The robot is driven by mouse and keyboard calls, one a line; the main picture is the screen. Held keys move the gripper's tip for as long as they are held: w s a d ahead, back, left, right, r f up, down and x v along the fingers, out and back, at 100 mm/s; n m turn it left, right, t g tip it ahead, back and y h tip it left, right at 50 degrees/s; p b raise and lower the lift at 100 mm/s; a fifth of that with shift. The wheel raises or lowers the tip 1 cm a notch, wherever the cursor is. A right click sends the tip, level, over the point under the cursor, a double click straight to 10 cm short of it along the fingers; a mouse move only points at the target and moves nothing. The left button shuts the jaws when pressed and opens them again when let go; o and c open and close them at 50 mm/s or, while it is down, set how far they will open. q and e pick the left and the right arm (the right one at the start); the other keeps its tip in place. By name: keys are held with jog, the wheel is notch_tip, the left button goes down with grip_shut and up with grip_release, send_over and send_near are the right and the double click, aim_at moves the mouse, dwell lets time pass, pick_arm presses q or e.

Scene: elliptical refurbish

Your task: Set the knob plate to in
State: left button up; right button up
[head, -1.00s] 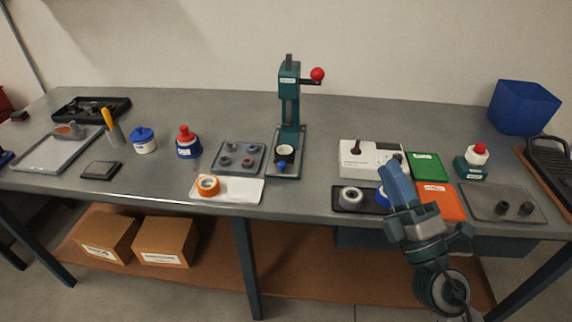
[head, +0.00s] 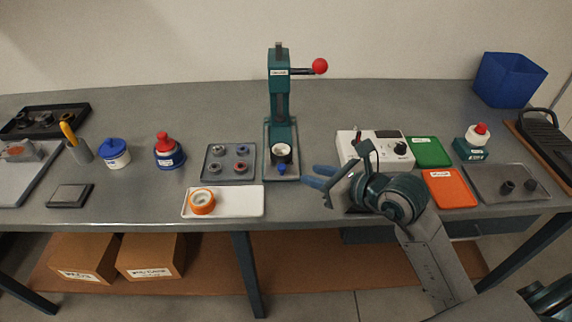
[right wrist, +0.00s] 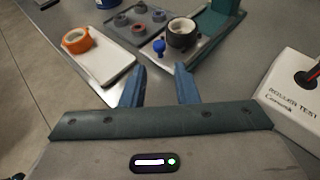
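The teal press (head: 280,105) stands on a grey base at the middle of the bench. At its front is a blue knob (head: 281,169), just in front of a dark cup-like holder (head: 281,153) with a pale ring on top. The knob also shows in the right wrist view (right wrist: 159,46), beyond my fingers. I cannot clearly tell a sliding plate from the base. My right gripper (head: 316,176) is to the right of the knob, apart from it. Its two blue fingers (right wrist: 160,82) are spread with nothing between them. My left gripper is not in view.
A white tray with orange tape (head: 202,202) and a grey tray of small parts (head: 229,163) lie left of the press. The white roller tester (head: 375,148) stands to its right. A red-balled lever (head: 320,66) juts right from the press top.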

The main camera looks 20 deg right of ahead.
aim_at(284, 166)
jog(key=x, duration=0.2)
jog(key=shift+w+a, duration=0.2)
jog(key=shift+w, duration=0.05)
jog(key=p+x, duration=0.1)
jog(key=x, duration=0.4)
jog(key=shift+w+a+f, duration=0.1)
jog(key=shift+w, duration=0.15)
jog(key=shift+w+a+f, duration=0.25)
jog(key=shift+w+f, duration=0.05)
jog(key=shift+w, duration=0.2)
grip_shut()
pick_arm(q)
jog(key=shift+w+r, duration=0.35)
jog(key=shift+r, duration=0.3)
